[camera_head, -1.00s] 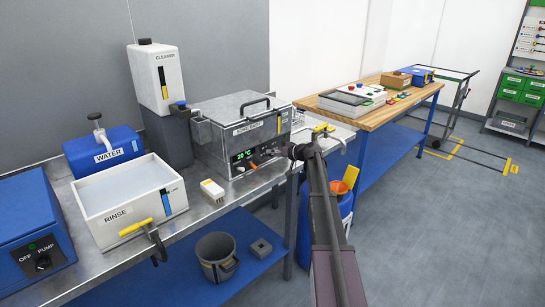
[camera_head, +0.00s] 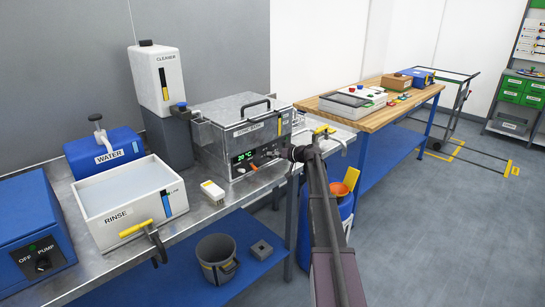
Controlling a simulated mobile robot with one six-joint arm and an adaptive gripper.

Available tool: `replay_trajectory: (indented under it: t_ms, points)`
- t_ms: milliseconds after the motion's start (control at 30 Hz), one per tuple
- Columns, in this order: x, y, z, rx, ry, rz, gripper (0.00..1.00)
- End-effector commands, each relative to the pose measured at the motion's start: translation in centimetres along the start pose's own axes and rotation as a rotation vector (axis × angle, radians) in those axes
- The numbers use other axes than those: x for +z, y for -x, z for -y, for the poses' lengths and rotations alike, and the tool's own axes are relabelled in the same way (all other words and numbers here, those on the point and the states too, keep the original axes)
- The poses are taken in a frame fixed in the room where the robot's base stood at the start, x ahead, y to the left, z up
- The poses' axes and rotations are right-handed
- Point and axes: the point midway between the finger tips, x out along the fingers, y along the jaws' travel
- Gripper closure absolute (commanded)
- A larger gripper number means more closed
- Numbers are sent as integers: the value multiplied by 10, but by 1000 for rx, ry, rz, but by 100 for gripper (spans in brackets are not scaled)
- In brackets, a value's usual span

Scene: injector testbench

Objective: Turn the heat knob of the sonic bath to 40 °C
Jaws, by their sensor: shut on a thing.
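The sonic bath (camera_head: 215,148) is a metal box with a lid and a black handle, on the steel bench. Its front panel has a green display (camera_head: 244,156) that appears to read 20 °C. A small orange control (camera_head: 253,167) shows below the display. My gripper (camera_head: 274,154) is at the right part of this panel, reaching in from the right. It is shut on what appears to be the heat knob, which the fingers hide. The knob's pointer and scale cannot be made out.
A small white block (camera_head: 212,190) lies on the bench before the bath. The white rinse tub (camera_head: 110,222) with a yellow-handled tap stands left, the cleaner tank (camera_head: 158,75) behind. A blue bin (camera_head: 340,200) stands beside my arm below bench height.

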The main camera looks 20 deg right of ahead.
Motion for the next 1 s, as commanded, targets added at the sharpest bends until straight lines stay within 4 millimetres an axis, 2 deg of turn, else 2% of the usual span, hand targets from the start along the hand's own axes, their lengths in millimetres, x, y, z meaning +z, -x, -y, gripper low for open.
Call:
replay_trajectory:
  t_ms: [367, 1000]
  points:
    - [1, -1, -2, -65, -151, -1, 100]
    - [2, -2, -3, -269, -647, 0, 100]
